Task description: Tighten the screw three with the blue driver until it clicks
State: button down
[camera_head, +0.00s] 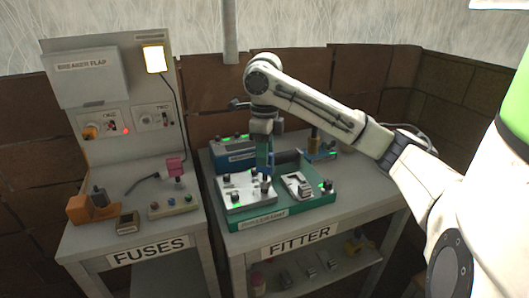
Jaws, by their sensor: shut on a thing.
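My gripper (264,141) points down over the bench marked FITTER. It is shut on a blue-green driver (263,158), held upright with its lower end over the right part of a pale plate (240,202). The plate bears several dark screw heads, one of them at the front left (235,197). The driver's tip is too small to tell whether it touches a screw. No number is readable on the screws, so I cannot tell which is screw three.
The plate sits in a green tray (285,220). Right of it is a small white fixture (298,185); a blue box (233,156) stands behind. An orange-and-dark tool (314,138) stands at the back right. The FUSES bench (150,247) is at left, beyond a gap.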

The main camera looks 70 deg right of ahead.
jog(key=shift+f+b, duration=0.95)
jog(key=shift+f, duration=0.05)
jog(key=shift+r+m+p, duration=0.15)
jog(key=shift+m+p, duration=0.35)
jog(key=m+p, duration=0.2)
jog(key=m, duration=0.1)
jog(key=shift+m+p, duration=1.6)
jog(key=shift+m, duration=0.9)
jog(key=shift+m+p, duration=2.1)
jog(key=shift+m, duration=0.8)
jog(key=shift+a+m+p, duration=0.1)
jog(key=shift+m+p, duration=1.4)
jog(key=shift+m, duration=0.5)
